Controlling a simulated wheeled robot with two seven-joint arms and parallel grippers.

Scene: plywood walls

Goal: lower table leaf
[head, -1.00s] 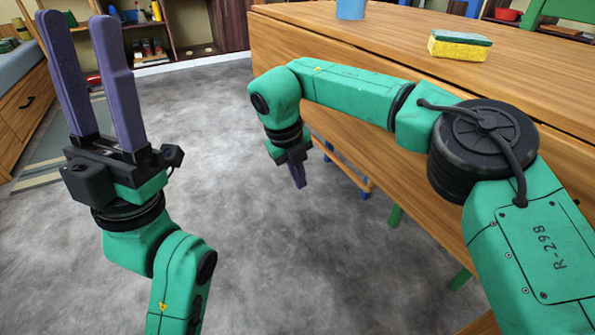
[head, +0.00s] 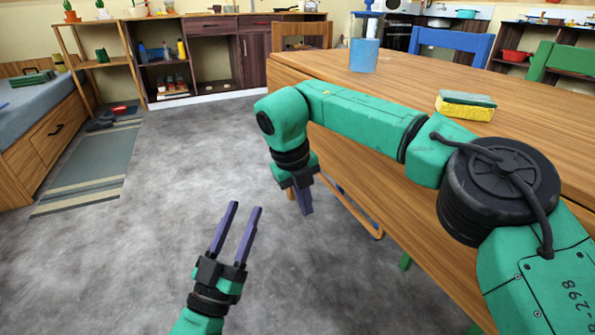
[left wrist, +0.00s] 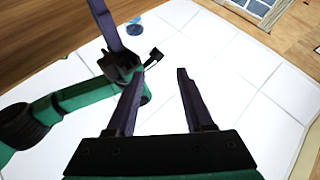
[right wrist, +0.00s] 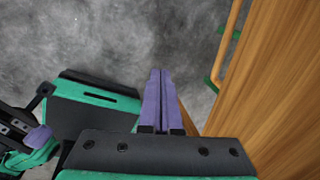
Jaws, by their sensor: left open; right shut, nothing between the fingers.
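The wooden table (head: 400,85) stands at the right of the head view. Its near leaf (head: 350,160) hangs steeply below the tabletop edge, partly hidden behind my right arm; I cannot tell its exact angle. A broad wooden panel, seemingly the leaf (right wrist: 275,100), fills the right of the right wrist view. My right gripper (head: 303,207) is shut and empty, pointing down just left of the leaf, apart from it. My left gripper (head: 246,206) is open and empty, pointing up over the floor, left of and lower than my right gripper.
A blue cup-like container (head: 364,54) and a yellow-green sponge (head: 466,106) stand on the tabletop. Blue (head: 448,42) and green (head: 562,62) chairs are beyond it. A bed (head: 35,130) and a mat (head: 92,165) lie left. The grey floor between is clear.

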